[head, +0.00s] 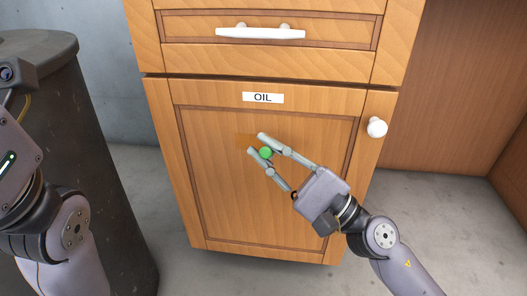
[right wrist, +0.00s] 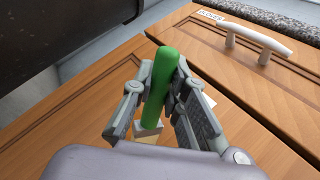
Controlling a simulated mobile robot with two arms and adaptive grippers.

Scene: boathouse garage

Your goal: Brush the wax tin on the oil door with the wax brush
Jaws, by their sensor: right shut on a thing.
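My right gripper (head: 256,143) is shut on the wax brush and is in front of the oil door (head: 225,205). The brush's green handle end (head: 265,152) shows between the fingers. In the right wrist view, the green wax brush (right wrist: 162,80) stands between the fingers (right wrist: 155,100), with a pale head (right wrist: 148,130) pointing at the door. I cannot tell whether the head touches the door. A darker orange patch (head: 243,141) shows on the door just left of the fingertips, partly hidden by them. No separate tin is visible. My left gripper's fingers are out of view.
The door has an OIL label (head: 263,97) and a round white knob (head: 377,127) at its right. A drawer with a white bar handle (head: 260,32) is above it. A dark barrel (head: 95,130) stands at the left. Bare concrete floor (head: 445,225) lies to the right.

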